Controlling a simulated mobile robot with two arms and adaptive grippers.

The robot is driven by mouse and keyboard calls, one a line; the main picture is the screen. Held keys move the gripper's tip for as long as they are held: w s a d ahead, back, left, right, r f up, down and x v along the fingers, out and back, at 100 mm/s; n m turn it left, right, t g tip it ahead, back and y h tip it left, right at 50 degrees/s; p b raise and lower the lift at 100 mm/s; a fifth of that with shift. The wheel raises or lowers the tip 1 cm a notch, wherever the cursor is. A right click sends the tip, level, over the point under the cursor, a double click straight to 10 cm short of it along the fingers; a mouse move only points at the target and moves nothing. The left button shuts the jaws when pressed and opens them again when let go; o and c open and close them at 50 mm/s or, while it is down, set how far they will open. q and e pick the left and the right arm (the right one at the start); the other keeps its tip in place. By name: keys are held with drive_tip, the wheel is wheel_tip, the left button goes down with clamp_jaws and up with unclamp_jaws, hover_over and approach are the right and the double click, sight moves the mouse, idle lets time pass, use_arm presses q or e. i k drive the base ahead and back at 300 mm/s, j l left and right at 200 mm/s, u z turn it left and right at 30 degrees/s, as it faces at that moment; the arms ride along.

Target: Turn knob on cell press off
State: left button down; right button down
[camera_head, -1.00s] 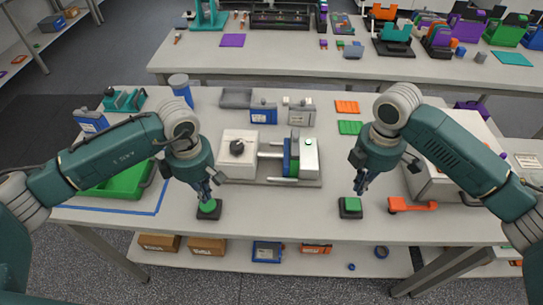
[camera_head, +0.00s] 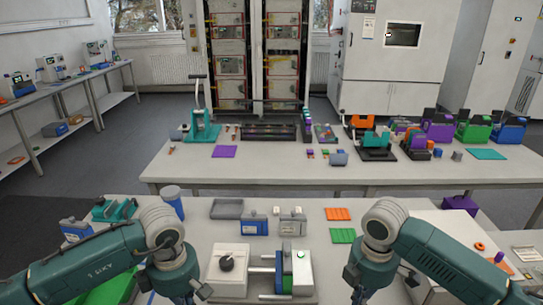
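The cell press (camera_head: 262,272) stands on the near table, between my two arms. Its white box on the left carries a round black knob (camera_head: 227,263); metal rods run right to a block with a green part. The front of the press is cut off by the lower picture edge. My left gripper (camera_head: 187,296) is left of the white box, apart from the knob. My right gripper (camera_head: 358,294) is right of the press. Both grippers point down and their fingertips are cut off, so their opening does not show.
Blue (camera_head: 254,225) and grey (camera_head: 291,222) cases and a grey tray (camera_head: 227,209) stand behind the press. Orange (camera_head: 339,214) and green (camera_head: 342,236) mats lie to the right. A white box stands beyond my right arm. A second bench (camera_head: 200,171) and tall cabinets stand farther back.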

sight(226, 263)
drive_tip(key=k, duration=1)
